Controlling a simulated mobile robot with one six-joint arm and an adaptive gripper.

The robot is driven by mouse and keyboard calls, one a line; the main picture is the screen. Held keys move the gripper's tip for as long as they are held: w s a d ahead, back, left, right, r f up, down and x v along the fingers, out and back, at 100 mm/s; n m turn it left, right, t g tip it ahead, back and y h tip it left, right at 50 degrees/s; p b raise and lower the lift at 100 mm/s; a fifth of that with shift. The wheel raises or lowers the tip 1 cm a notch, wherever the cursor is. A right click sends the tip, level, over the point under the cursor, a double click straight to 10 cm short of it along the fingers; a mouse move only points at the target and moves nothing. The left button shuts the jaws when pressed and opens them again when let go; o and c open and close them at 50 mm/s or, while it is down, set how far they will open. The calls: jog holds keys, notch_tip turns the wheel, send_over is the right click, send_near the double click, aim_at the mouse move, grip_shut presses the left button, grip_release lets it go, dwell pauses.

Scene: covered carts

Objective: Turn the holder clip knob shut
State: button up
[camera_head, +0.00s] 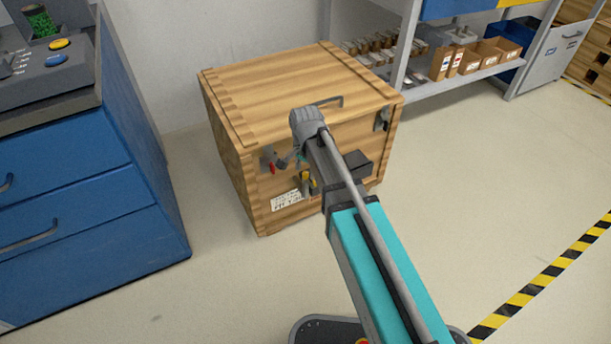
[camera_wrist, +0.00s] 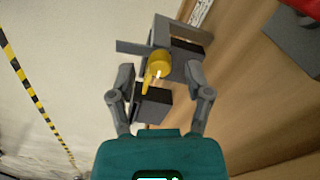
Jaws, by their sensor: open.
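The holder clip is a grey bracket (camera_wrist: 180,38) on the wooden crate's front, with a yellow knob (camera_wrist: 159,66) in the wrist view. The knob's pointed tab hangs toward the lower left of that view. My gripper (camera_wrist: 161,82) is open, with one finger on each side of the knob. Gaps show between the fingers and the knob, and I see no contact. In the head view the yellow knob (camera_head: 312,184) shows small on the crate's front, beside my arm. My arm hides much of the clip and gripper there.
The wooden crate (camera_head: 270,90) has a top handle, a white label (camera_head: 286,199) and a red-handled latch (camera_head: 273,166) near the clip. A blue drawer cabinet (camera_head: 80,190) stands left, a loaded shelf (camera_head: 450,78) behind. The floor at right is clear up to striped tape (camera_head: 540,282).

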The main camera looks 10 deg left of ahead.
jog(key=shift+f, duration=0.4)
grip_shut()
